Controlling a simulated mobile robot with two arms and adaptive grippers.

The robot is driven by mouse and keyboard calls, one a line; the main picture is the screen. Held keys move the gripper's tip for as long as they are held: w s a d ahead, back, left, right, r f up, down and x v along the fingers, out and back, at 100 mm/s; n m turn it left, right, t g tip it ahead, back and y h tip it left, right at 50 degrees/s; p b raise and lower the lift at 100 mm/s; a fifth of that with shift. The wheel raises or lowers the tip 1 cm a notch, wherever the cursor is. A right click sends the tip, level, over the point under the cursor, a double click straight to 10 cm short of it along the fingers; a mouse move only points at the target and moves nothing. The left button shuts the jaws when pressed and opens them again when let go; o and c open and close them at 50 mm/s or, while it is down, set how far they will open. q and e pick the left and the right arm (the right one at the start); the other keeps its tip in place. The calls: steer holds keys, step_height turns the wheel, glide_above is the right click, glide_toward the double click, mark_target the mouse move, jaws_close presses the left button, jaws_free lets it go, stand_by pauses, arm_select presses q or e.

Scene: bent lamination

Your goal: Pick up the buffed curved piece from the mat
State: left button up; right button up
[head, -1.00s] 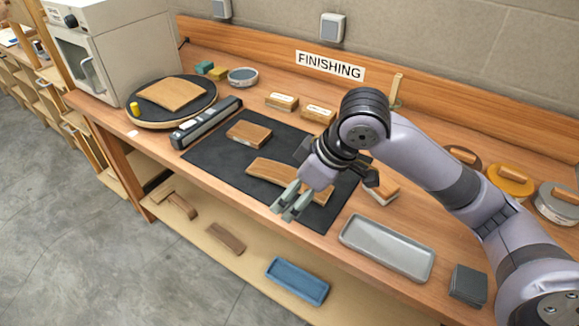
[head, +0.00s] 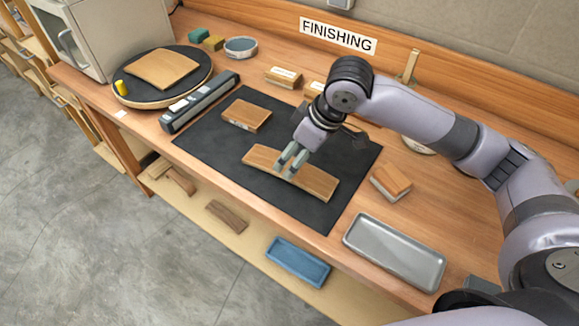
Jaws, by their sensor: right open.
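The curved wooden piece (head: 318,181) lies on the black mat (head: 215,158), its long side running from upper left to lower right. My right gripper (head: 291,170) is open, with its two fingertips over the middle of the curved piece. Whether the fingers touch the wood cannot be told from this view. A second, shorter wooden block (head: 246,115) sits on the mat behind and to the left. My left gripper is not in view.
A grey metal tray (head: 394,252) lies right of the mat, near the bench's front edge. A sanding block (head: 391,182) stands beside the mat. A round turntable (head: 205,80) with a wooden panel is at left. A blue tray (head: 298,262) is on the lower shelf.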

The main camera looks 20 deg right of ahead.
steer(key=shift+a+f, duration=0.2)
steer(key=shift+f, duration=0.2)
steer(key=f, duration=0.2)
steer(key=w+f, duration=0.1)
steer(key=f, duration=0.1)
steer(key=shift+w+f+p, duration=0.2)
steer(key=shift+p, duration=0.2)
steer(key=shift+w+a+f, duration=0.1)
steer(key=shift+a+f, duration=0.1)
steer(key=shift+f, duration=0.05)
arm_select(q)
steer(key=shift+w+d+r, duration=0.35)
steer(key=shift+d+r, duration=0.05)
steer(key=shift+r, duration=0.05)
arm_select(e)
steer(key=shift+c, duration=0.2)
steer(key=c, duration=1.2)
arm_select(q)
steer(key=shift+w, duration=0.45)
arm_select(e)
steer(key=shift+c, duration=0.3)
steer(key=shift+r, duration=0.15)
